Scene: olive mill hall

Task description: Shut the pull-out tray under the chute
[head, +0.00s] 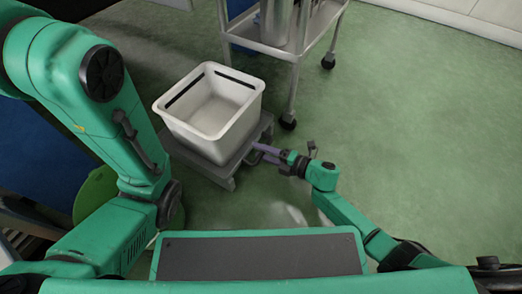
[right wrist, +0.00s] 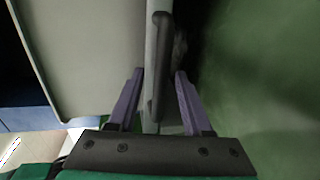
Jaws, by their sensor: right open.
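A grey, flat tray-like platform (head: 233,163) sits low near the floor, with a white open bin (head: 203,139) on it. I cannot tell for certain that it is the pull-out tray; no chute is clear. My right gripper (head: 259,152) is at the platform's right side. In the right wrist view my right gripper (right wrist: 158,95) is open, its purple fingers on either side of a thin grey edge with a dark bar-like handle (right wrist: 160,65). Contact is not clear. My left arm fills the left of the head view; its gripper is out of view.
A metal wheeled cart (head: 268,42) carrying a metal container (head: 276,20) stands just behind the bin, its caster close by. Blue panels are at the left, partly behind my left arm. Open green floor (head: 420,130) lies to the right.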

